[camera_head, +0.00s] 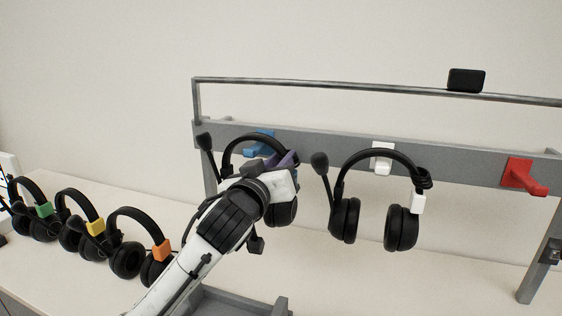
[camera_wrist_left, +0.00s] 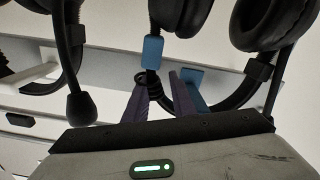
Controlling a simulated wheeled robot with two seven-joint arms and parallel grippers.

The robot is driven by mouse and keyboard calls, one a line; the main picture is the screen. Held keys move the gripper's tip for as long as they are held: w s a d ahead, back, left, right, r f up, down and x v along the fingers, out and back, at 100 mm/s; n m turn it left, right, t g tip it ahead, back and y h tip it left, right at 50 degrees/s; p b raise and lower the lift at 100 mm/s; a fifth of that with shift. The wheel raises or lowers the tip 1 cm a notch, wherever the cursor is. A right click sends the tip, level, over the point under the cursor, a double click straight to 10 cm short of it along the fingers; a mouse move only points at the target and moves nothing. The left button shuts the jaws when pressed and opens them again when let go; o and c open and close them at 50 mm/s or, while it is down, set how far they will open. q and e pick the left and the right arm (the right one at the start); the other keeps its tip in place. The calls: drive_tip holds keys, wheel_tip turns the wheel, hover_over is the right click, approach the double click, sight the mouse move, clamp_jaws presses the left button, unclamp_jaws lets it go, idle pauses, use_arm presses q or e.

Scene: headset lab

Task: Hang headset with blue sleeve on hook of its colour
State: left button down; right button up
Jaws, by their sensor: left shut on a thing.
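The headset with the blue sleeve (camera_wrist_left: 153,51) hangs cups down in my left gripper (camera_head: 276,160), at the left end of the rack. Its black band (camera_head: 238,143) crosses in front of the blue hook (camera_head: 258,138). In the left wrist view, which is turned upside down, the purple fingers (camera_wrist_left: 160,92) are shut on the band, and the blue hook (camera_wrist_left: 193,88) is right beside them. I cannot tell whether the band rests on the hook. My forearm hides part of the headset in the head view. My right gripper is not in view.
A headset with a white sleeve (camera_head: 418,203) hangs at the white hook (camera_head: 382,158), close to the right. The red hook (camera_head: 522,176) is empty. Headsets with green (camera_head: 45,210), yellow (camera_head: 95,227) and orange (camera_head: 161,250) sleeves stand on the table at left.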

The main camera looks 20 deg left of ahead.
use_arm(q)
drive_tip(key=c, duration=1.4)
unclamp_jaws()
drive_tip(key=shift+s, duration=0.1)
